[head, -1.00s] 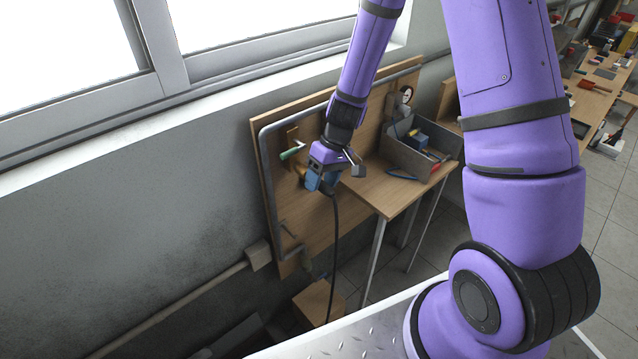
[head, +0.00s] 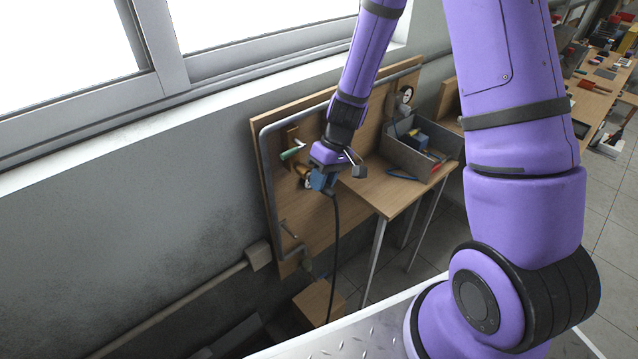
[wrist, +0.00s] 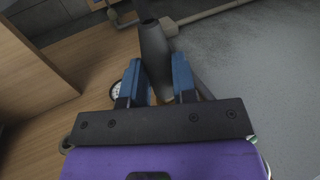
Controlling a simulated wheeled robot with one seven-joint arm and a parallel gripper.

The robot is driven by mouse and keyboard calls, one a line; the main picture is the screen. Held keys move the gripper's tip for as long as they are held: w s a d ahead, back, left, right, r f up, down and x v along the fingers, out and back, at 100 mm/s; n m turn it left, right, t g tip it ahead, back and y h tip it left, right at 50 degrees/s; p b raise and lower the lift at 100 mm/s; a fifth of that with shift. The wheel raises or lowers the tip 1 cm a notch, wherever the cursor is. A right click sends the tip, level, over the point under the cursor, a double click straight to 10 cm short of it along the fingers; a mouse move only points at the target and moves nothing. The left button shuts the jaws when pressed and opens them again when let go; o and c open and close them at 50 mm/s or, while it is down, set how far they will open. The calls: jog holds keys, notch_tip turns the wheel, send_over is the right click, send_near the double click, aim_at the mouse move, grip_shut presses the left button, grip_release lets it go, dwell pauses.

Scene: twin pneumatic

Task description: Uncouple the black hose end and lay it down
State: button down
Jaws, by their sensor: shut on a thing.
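The black hose (head: 336,240) hangs down from my gripper (head: 322,181) in the head view. In the wrist view, my gripper (wrist: 157,78) has its blue fingers shut on the dark hose end (wrist: 153,45), which sits between them. A brass coupling (head: 303,172) on the wooden board shows just left of my gripper, with a small gap that looks clear. The part of the hose end inside the fingers is hidden in the head view.
The wooden board (head: 279,205) leans by the wall with a grey pipe (head: 264,165) and a green-handled valve (head: 291,154). A small table (head: 385,190) carries a grey bin (head: 408,157) of tools. A blue-handled tool (head: 402,176) lies before the bin. A pressure gauge (head: 406,95) is behind.

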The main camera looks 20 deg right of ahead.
aim_at(333, 192)
jog(key=shift+s+d, duration=0.2)
jog(key=shift+s, duration=0.45)
jog(key=shift+s+d, duration=0.25)
jog(key=shift+s, duration=0.35)
jog(key=shift+s+d, duration=0.2)
jog(key=shift+s, duration=0.45)
dwell(0.7)
jog(key=shift+s+d, duration=0.3)
jog(key=shift+s, duration=0.6)
jog(key=shift+s+d, duration=0.3)
jog(key=shift+s, duration=0.6)
